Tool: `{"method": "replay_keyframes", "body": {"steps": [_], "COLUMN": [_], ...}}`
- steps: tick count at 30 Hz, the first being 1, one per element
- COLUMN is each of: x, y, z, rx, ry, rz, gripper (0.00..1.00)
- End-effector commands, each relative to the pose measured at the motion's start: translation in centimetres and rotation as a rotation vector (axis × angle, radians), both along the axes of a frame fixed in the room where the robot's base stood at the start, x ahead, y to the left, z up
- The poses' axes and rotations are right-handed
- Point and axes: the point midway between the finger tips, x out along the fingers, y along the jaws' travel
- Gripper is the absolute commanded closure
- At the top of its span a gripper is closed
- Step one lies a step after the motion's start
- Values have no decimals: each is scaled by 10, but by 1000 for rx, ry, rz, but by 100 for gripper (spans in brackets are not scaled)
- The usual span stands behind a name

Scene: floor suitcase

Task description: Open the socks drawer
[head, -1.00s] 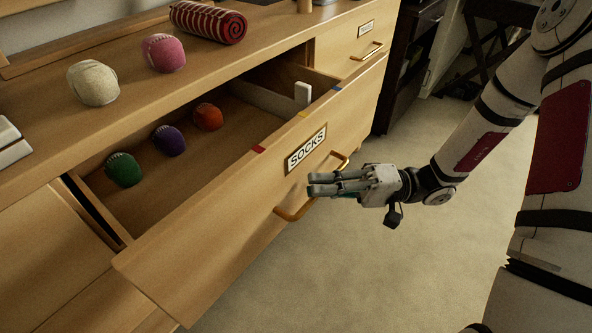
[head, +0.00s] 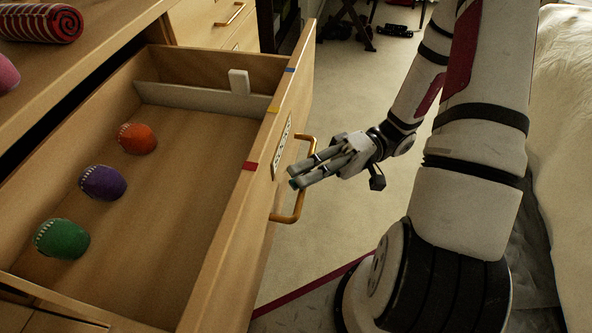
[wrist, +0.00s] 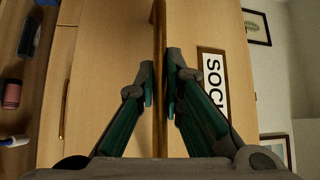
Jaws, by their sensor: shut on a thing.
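The socks drawer (head: 215,283) is pulled far out of the wooden dresser, and its inside shows. Its front carries the socks label (head: 283,146), seen at a steep angle; it reads "SOC", partly hidden, in the wrist view (wrist: 214,83). The brass bar handle (head: 299,202) sits on the drawer's outer face. My gripper (head: 292,179) reaches in from the right, with its fingers shut on the handle. In the wrist view the two fingers (wrist: 157,85) come close together on either side of the bar. The exact contact is partly hidden by the fingers.
An orange sock ball (head: 138,138), a purple one (head: 103,183) and a green one (head: 62,239) lie in the drawer. A white divider (head: 190,99) crosses its far end. A striped roll (head: 40,24) lies on the dresser top. Pale bedding (head: 566,120) is at right.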

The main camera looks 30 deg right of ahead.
Motion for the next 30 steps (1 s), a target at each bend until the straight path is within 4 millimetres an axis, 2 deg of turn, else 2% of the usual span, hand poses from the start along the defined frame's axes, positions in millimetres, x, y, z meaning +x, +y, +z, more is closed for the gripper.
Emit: {"method": "replay_keyframes", "body": {"steps": [8,9,12,23,26,30], "x": [1,1,1,1,3,6], "y": [-1,-1,-1,-4,-14,-40], "z": [-2,-2,-2,-1,-3,-7], "rx": [-7,-7,-6,-2,-3,-5], "ry": [-5,-5,-3,-2,-3,-3], "rz": [-4,-4,-3,-3,-4,-6], "gripper": [100,89,70,70,70,70]}}
